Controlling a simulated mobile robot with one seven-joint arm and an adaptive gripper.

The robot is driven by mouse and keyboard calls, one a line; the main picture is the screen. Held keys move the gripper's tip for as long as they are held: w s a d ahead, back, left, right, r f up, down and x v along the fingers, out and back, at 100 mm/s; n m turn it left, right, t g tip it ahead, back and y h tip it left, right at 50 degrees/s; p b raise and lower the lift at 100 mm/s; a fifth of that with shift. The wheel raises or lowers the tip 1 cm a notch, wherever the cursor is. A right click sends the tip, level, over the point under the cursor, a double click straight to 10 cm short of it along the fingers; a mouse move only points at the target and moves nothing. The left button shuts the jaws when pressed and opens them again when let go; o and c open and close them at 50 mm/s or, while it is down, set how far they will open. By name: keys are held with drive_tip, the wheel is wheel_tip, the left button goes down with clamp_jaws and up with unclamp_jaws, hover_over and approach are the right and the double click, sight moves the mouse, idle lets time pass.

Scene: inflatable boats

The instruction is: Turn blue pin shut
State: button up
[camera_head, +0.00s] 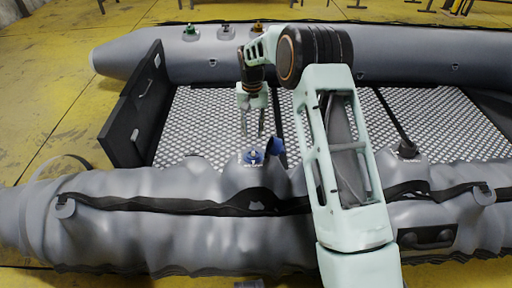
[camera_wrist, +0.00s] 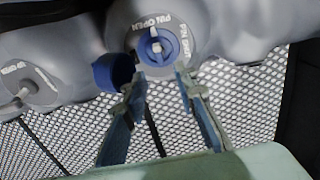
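The blue pin (camera_head: 252,158) sits in a round valve on the near grey tube, and it shows in the wrist view (camera_wrist: 155,46) between printed labels. "PIN OPEN" is above it and a second, partly legible label is at its right. A white mark on the pin points up toward "PIN OPEN". A blue cap (camera_wrist: 113,70) hangs open beside the valve, also visible in the head view (camera_head: 277,147). My gripper (camera_head: 253,134) is open and empty above the valve, fingers pointing down. In the wrist view its fingertips (camera_wrist: 160,80) are apart, just below the pin, with the left one near the cap.
Another valve with a pale pin (camera_wrist: 22,92) is at the wrist view's left. The perforated floor (camera_head: 205,125) is clear; a dark transom board (camera_head: 135,110) stands at left.

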sight(253, 149)
wheel_tip(253, 149, down, 9)
drive_tip(key=shift+r+b, duration=0.15)
drive_tip(key=shift+b, duration=0.9)
clamp_jaws()
